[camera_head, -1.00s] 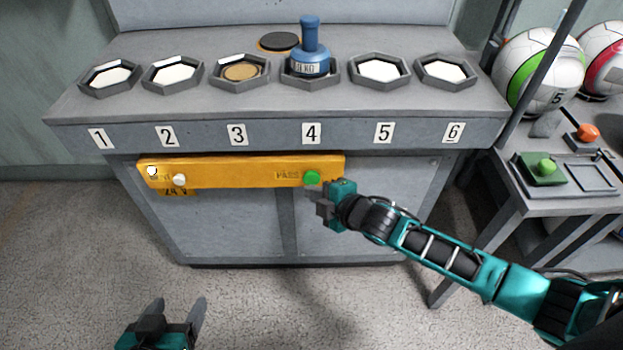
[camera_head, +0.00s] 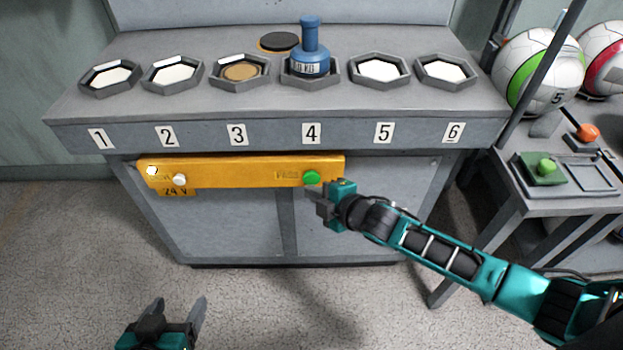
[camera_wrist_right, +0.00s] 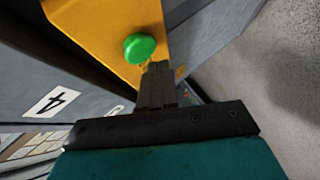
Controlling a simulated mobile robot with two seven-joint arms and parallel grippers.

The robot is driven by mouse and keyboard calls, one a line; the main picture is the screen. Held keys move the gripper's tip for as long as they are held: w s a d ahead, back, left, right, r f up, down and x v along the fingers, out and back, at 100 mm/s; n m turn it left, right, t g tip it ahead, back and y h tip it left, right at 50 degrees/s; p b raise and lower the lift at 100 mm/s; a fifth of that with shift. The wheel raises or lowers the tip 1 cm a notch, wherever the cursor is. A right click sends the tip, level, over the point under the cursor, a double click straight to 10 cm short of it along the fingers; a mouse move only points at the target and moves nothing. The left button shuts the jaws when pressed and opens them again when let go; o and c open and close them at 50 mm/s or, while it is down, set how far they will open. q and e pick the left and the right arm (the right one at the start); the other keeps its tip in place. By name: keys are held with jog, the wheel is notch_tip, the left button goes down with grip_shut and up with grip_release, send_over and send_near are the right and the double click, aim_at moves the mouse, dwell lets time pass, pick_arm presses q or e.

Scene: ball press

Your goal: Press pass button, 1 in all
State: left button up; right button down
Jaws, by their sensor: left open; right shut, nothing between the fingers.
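The green pass button (camera_head: 312,177) sits near the right end of the yellow panel (camera_head: 230,174) on the front of the grey bench. A white button (camera_head: 179,180) is at the panel's left end. My right gripper (camera_head: 318,200) is shut and empty, just below the green button in the head view. In the right wrist view the shut fingertips (camera_wrist_right: 158,68) are close beside the green button (camera_wrist_right: 140,47); I cannot tell whether they touch it. My left gripper (camera_head: 178,312) is open and empty, low at the left, away from the bench.
The bench top (camera_head: 330,105) has several numbered hexagonal trays. A blue weight (camera_head: 310,62) stands in tray 4 and a tan disc (camera_head: 240,72) lies in tray 3.

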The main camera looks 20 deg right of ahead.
jog(key=shift+w, duration=0.1)
jog(key=shift+w+d, duration=0.15)
jog(key=shift+w, duration=0.2)
jog(key=shift+w+d, duration=0.15)
jog(key=shift+w, duration=0.3)
dwell(0.7)
dwell(0.3)
jog(key=shift+s+a+p, duration=0.25)
jog(key=shift+s+p, duration=0.3)
jog(key=shift+s, duration=0.3)
